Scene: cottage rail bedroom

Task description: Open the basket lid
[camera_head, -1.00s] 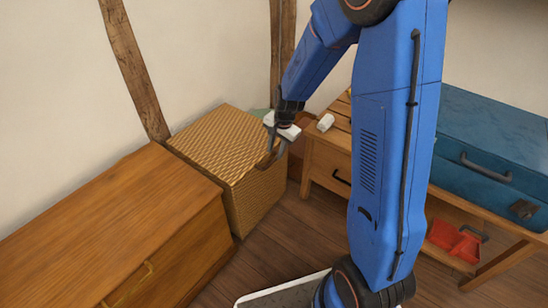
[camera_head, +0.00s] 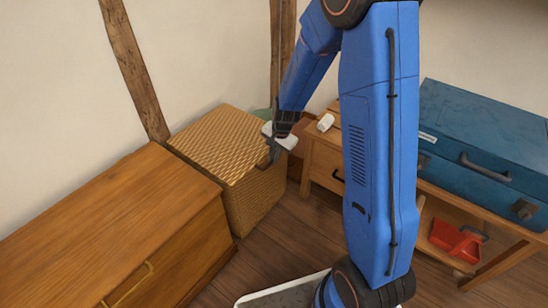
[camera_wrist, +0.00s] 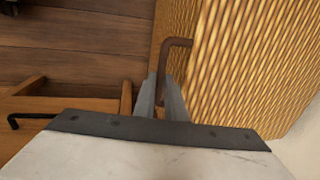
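The woven wicker basket (camera_head: 225,150) stands in the corner, and its lid lies flat and closed on top. A brown bar handle (camera_wrist: 178,42) sits at the lid's front edge, seen in the wrist view against the weave. My gripper (camera_head: 272,157) is at the basket's front right edge, pointing down at the handle. In the wrist view, my two grey fingers (camera_wrist: 162,88) are close together with the handle's brown bar between them. The fingers hide part of the handle.
A wooden chest (camera_head: 110,215) stands close at the basket's left. A wooden bench (camera_head: 325,160) at the right bears a blue suitcase (camera_head: 480,140) and a small white object (camera_head: 326,122). A red dustpan (camera_head: 455,240) is on its lower shelf. Floor (camera_head: 265,250) is clear before the basket.

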